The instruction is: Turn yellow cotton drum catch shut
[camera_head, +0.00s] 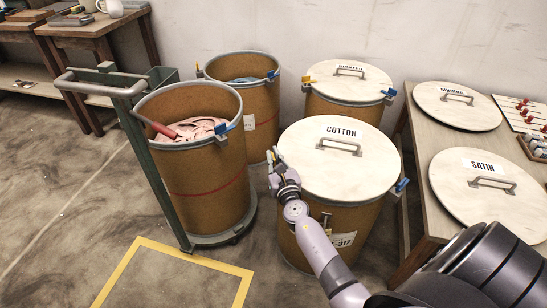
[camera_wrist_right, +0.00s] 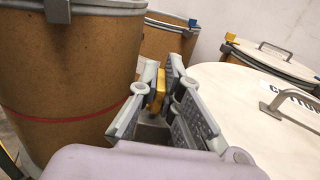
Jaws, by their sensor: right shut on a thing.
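The cotton drum (camera_head: 372,232) is brown and has a pale round lid (camera_head: 335,180) marked COTTON with a metal handle on top. My right gripper (camera_head: 273,162) is at the left edge of its lid. In the right wrist view the gripper (camera_wrist_right: 158,88) is shut on the yellow catch (camera_wrist_right: 157,92), with a finger on either side. The fingers hide much of the catch, so its exact angle is hard to tell. A blue catch (camera_head: 401,185) is on the right side of the same rim. My left gripper is not in view.
An open drum with pink cloth (camera_head: 195,128) stands on a green trolley (camera_head: 165,185) to the left. Two more drums (camera_head: 243,95) (camera_head: 348,82) stand behind. A table (camera_head: 418,160) with lids, one marked SATIN (camera_head: 488,205), is at right.

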